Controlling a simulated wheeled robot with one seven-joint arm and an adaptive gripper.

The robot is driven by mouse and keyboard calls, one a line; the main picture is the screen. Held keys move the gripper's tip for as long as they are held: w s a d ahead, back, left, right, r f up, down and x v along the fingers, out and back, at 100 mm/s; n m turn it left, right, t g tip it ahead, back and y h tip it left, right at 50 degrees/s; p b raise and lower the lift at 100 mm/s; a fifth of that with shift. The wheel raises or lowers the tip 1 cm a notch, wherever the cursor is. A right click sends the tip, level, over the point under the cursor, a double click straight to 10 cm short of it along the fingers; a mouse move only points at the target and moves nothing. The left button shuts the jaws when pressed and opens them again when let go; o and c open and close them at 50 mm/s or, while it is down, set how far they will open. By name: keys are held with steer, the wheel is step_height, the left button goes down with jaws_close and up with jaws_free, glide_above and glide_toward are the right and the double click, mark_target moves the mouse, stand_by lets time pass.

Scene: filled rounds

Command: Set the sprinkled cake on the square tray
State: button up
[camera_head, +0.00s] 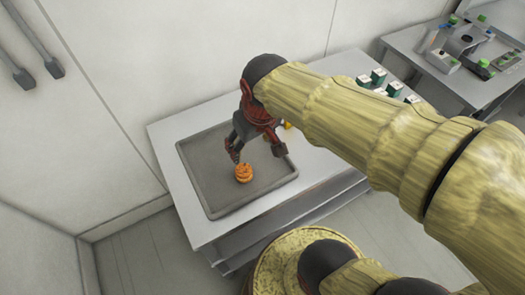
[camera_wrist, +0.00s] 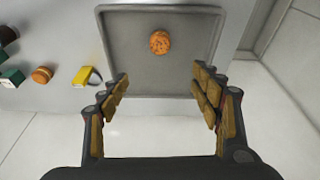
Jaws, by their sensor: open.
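The sprinkled cake (camera_head: 244,173) is a small round orange cake and sits on the square tray (camera_head: 199,171), a grey shallow tray with a raised rim. In the wrist view the cake (camera_wrist: 159,43) lies on the tray (camera_wrist: 122,72), inside its rim and apart from the fingers. My gripper (camera_head: 257,152) is over the tray, close to the cake in the head view. In the wrist view my gripper (camera_wrist: 160,95) is open, with nothing between its fingers.
Left of the tray in the wrist view are a yellow item (camera_wrist: 82,77), a burger-like round item (camera_wrist: 42,75) and a green-and-white box (camera_wrist: 12,78). Another table (camera_head: 432,78) with bottles and equipment stands at the back right. A wall stands behind the white table.

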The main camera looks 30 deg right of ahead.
steer(key=s+r+t, duration=0.2)
steer(key=s+r, duration=0.2)
steer(key=s, duration=0.2)
steer(key=shift+s+r+m, duration=0.2)
steer(key=shift+s+m, duration=0.15)
steer(key=shift+m, duration=0.05)
steer(key=shift+f+b, duration=0.45)
stand_by(0.4)
